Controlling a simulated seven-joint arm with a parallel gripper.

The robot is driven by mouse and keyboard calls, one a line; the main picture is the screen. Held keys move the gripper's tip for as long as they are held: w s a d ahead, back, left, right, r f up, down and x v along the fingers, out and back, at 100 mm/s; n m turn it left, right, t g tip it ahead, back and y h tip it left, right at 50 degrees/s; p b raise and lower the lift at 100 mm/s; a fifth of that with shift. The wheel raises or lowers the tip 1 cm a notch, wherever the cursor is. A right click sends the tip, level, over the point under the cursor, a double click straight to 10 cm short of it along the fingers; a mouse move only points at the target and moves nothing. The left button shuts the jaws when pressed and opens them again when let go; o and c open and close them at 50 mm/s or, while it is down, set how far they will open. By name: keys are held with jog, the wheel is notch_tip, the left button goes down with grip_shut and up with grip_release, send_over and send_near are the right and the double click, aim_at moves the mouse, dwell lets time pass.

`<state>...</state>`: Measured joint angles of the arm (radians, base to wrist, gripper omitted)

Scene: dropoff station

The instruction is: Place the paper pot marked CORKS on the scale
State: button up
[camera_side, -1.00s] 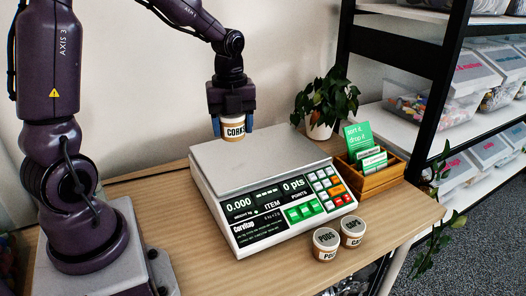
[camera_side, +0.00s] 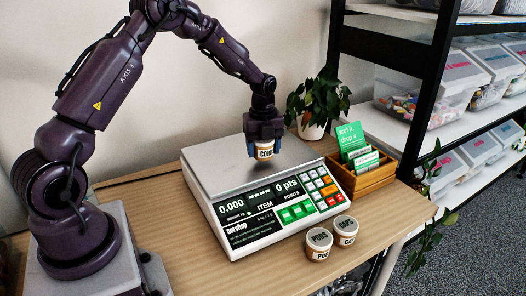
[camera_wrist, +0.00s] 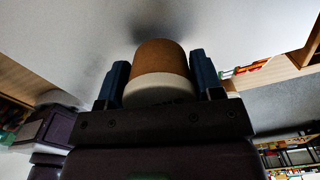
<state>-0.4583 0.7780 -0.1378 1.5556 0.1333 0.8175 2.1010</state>
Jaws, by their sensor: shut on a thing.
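The paper pot marked CORKS (camera_side: 264,151) is held upright by my gripper (camera_side: 264,148) in the side view, and its label is partly covered by the fingers. The pot is over the right part of the scale's grey plate (camera_side: 215,165); I cannot tell whether it touches the plate. The scale's display reads 0.000. In the wrist view the pot's brown and pale body (camera_wrist: 160,75) sits between the two blue fingers of my gripper (camera_wrist: 160,80), which are shut on it. The plate's pale surface (camera_wrist: 60,40) fills the background there.
Two more pots, PODS (camera_side: 319,243) and CAPS (camera_side: 345,230), stand on the wooden table (camera_side: 160,230) in front of the scale. A wooden card box (camera_side: 375,178) and a potted plant (camera_side: 312,128) stand right of and behind the scale. A black-framed shelf (camera_side: 400,60) is at the right.

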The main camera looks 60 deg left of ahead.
jog(key=shift+f, duration=0.65)
jog(key=shift+f, duration=0.1)
jog(key=o, duration=1.1)
jog(key=shift+c, duration=0.2)
